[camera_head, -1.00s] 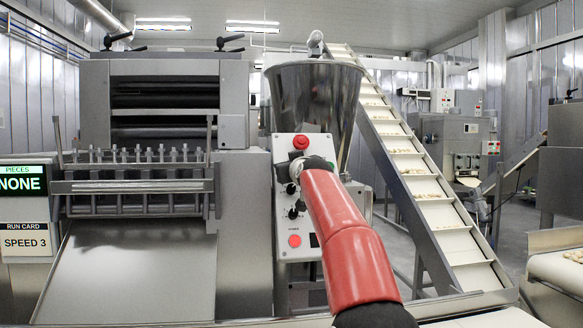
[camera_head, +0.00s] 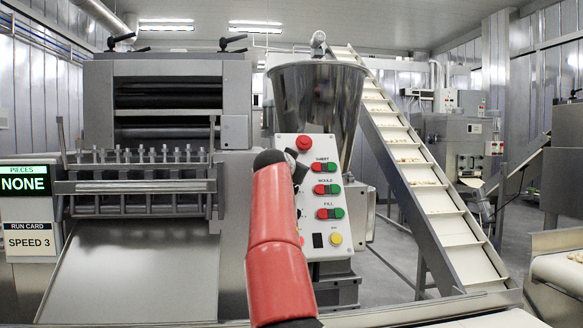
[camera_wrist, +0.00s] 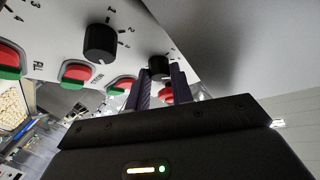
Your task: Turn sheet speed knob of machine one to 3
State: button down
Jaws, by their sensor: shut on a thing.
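The control panel (camera_head: 345,235) of the machine stands in the middle of the head view, with rows marked SHEET, MOULD and FILL. In the wrist view my gripper (camera_wrist: 160,76) has its two fingers around a black knob (camera_wrist: 158,66) and is shut on it. This knob lines up with the top row, so it appears to be the sheet knob. Its pointer and setting cannot be read. Another black knob (camera_wrist: 100,42) with a numbered scale is beside it, apart from the fingers. In the head view my red arm hides most of the panel's left side.
Red and green button pairs (camera_head: 326,189) sit right of the knobs, below a red stop button (camera_head: 304,143). A steel hopper (camera_head: 318,100) rises behind. A sign (camera_head: 30,242) reads SPEED 3; the display (camera_head: 25,184) above reads NONE. An inclined conveyor (camera_head: 410,155) runs at right.

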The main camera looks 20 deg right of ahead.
jog(key=shift+a+m+g+h, duration=0.1)
jog(key=shift+m+g+h, duration=0.25)
jog(key=shift+m, duration=0.55)
jog(key=c, duration=1.2)
grip_release()
jog(key=shift+n, duration=0.3)
